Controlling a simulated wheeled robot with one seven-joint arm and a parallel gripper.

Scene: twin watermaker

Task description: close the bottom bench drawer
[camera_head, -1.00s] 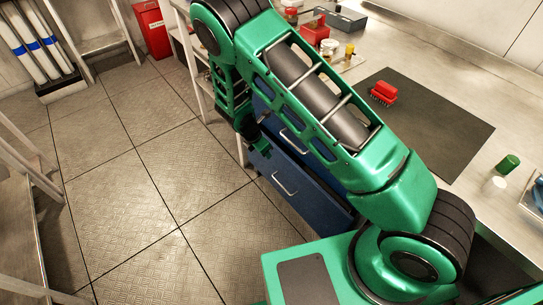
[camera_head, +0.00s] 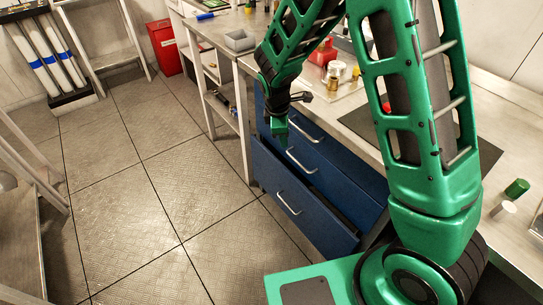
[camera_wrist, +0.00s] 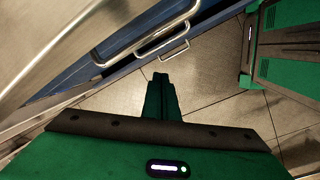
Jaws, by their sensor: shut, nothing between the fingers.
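The bottom bench drawer (camera_head: 305,215) is blue with a metal bar handle. It stands pulled out from the bench, with a dark gap showing behind its front panel. In the wrist view, a blue drawer front (camera_wrist: 119,69) shows beyond the handles, probably the same drawer. My gripper (camera_head: 280,143) is shut and empty. It points down above the far end of the bottom drawer, in front of the upper drawers. In the wrist view, my gripper's fingertips (camera_wrist: 160,76) are together, over the floor and just below the lowest handle in the picture. I cannot tell whether they touch anything.
Upper blue drawers (camera_head: 322,150) sit above it. A shelf rack stands left of the drawers. The tiled floor (camera_head: 140,200) before them is clear.

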